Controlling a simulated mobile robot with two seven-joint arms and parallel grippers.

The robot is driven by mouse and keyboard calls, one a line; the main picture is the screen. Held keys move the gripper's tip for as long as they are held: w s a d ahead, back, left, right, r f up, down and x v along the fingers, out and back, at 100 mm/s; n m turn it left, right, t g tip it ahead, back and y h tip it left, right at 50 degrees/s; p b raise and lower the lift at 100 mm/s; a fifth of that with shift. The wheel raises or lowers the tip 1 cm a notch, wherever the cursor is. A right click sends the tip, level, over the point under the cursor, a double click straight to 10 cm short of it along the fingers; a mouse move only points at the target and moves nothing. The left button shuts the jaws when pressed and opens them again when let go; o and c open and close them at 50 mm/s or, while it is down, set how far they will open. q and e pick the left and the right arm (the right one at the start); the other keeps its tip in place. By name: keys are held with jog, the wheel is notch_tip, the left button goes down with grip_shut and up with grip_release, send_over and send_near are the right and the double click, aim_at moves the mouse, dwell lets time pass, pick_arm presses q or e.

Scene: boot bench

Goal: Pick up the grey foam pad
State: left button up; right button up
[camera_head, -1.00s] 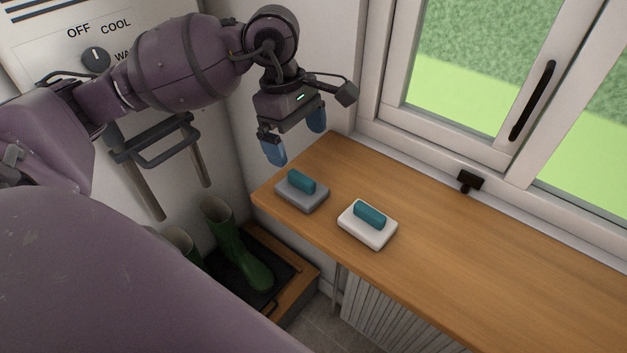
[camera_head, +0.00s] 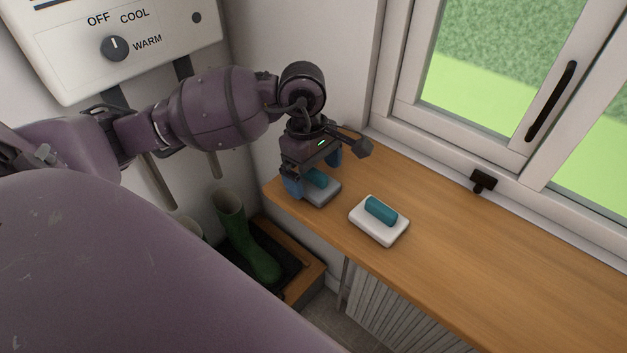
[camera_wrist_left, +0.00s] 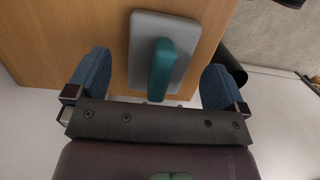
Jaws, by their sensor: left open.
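The grey foam pad (camera_head: 322,195) lies on the wooden bench top near its left end, with a teal grip block on its top. In the left wrist view the grey pad (camera_wrist_left: 189,27) and its teal block (camera_wrist_left: 161,68) sit between the fingers. My left gripper (camera_head: 314,174) is open over the pad, its blue fingers on either side of the teal block with gaps. It also shows in the left wrist view (camera_wrist_left: 158,82). The gripper hides part of the pad in the head view. My right gripper is not in view.
A white pad (camera_head: 379,228) with a similar teal block lies to the right on the bench (camera_head: 450,255). The window with its black handle (camera_head: 551,101) is behind. Green boots (camera_head: 244,236) stand on a tray below. The bench's right side is clear.

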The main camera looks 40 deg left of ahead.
pick_arm(q)
jog(key=shift+d+f, duration=0.1)
jog(key=shift+f, duration=0.75)
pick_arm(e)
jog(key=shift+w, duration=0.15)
pick_arm(q)
jog(key=c, duration=1)
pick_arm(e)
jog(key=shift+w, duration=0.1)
